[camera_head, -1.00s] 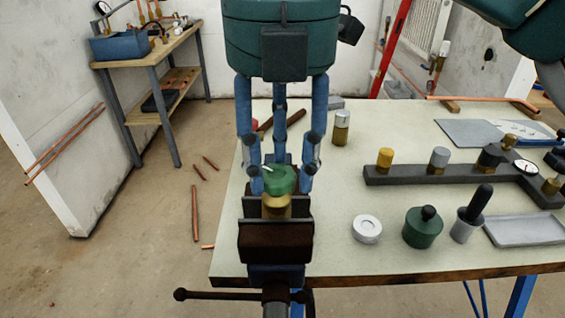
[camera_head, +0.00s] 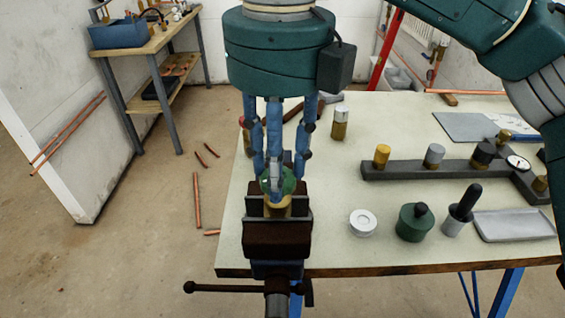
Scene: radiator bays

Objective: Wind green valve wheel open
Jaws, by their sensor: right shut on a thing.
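The green valve wheel (camera_head: 289,184) sits on top of a brass valve body (camera_head: 277,207). The body is clamped in the jaws of a dark bench vise (camera_head: 277,238) at the table's front left. My right gripper (camera_head: 276,180) comes down from above with blue fingers shut around the wheel. The fingers hide much of the wheel. My left gripper is not in view.
The pale workbench (camera_head: 330,190) carries a dark manifold bar (camera_head: 400,171) with coloured caps, a white ring (camera_head: 363,223), a green knobbed pot (camera_head: 414,224), a black-handled tool (camera_head: 463,210) and a grey tray (camera_head: 513,226). A brass-and-white cylinder (camera_head: 340,123) stands behind the vise.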

